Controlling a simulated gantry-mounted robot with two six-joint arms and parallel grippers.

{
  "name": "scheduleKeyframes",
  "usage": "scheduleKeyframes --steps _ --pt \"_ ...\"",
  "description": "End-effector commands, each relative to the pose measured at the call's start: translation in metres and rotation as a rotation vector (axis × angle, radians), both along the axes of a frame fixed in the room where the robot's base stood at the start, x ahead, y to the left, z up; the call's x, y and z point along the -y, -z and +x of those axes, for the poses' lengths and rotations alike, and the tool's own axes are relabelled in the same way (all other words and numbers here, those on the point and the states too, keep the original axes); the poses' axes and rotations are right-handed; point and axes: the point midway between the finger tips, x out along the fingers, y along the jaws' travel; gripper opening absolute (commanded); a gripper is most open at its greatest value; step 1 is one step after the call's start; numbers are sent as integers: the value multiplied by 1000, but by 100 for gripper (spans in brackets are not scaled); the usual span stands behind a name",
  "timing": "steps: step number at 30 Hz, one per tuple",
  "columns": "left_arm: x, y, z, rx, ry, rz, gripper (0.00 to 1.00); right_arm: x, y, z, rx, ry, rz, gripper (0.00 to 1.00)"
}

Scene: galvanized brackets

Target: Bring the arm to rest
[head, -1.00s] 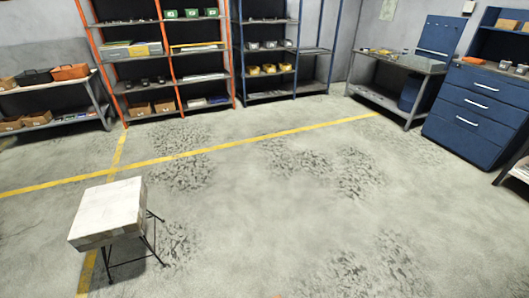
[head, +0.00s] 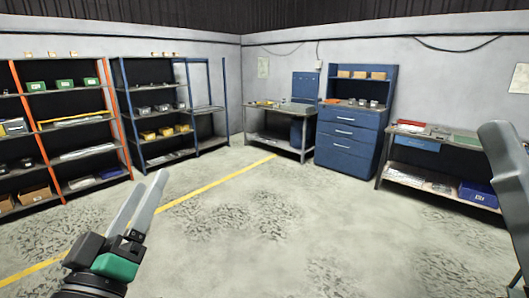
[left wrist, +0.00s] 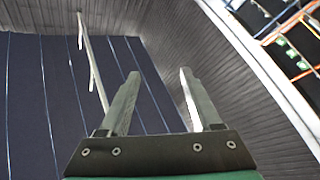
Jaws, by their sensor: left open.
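My left gripper (head: 147,178) is raised in the lower left of the head view, with its grey fingers pointing up and apart. It is open and empty. The left wrist view shows the same two fingers (left wrist: 160,100) spread, with nothing between them. They point up toward the dark wall and ceiling. A smooth grey part, probably of my right arm, stands at the right edge of the head view. No right gripper jaws can be made out.
Orange shelving (head: 123,128) and blue shelving (head: 118,90) stand along the left wall. A workbench (head: 262,122), a blue drawer cabinet (head: 345,145) and another bench (head: 440,149) stand at the back and right. The concrete floor (head: 300,230) between is clear, with a yellow line (head: 215,192).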

Motion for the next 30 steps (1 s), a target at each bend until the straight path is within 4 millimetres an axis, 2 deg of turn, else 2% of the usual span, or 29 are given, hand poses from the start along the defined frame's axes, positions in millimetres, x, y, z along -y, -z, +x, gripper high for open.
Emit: scheduleKeyframes --steps 1,3,5,6,8,9,12,17,24,27,30 --pt "3 -33 -26 100 -12 44 65 0 0 0 0 0 0 50" --pt "5 -70 -63 227 -47 114 65 0 0 0 0 0 0 50" --pt "4 -96 -96 330 -93 179 65 0 0 0 0 0 0 50" --pt "3 -109 -120 396 -134 229 65 0 0 0 0 0 0 50" --pt "1 -124 -155 491 -230 343 65 0 0 0 0 0 0 50" --pt "1 -123 -152 487 -296 445 65 0 0 0 0 0 0 50" --pt "1 -182 -150 482 -314 471 65 0 -59 0 -1 0 0 50" --pt "1 -250 -149 480 -313 470 65 0 -129 0 1 0 0 50" --pt "1 -370 -149 478 -311 469 65 0 -249 0 1 0 0 50" --pt "1 -415 -149 478 -311 469 65 0 -294 0 1 0 0 50" --pt "1 -446 -149 477 -312 469 65 0 -325 0 0 0 0 50"
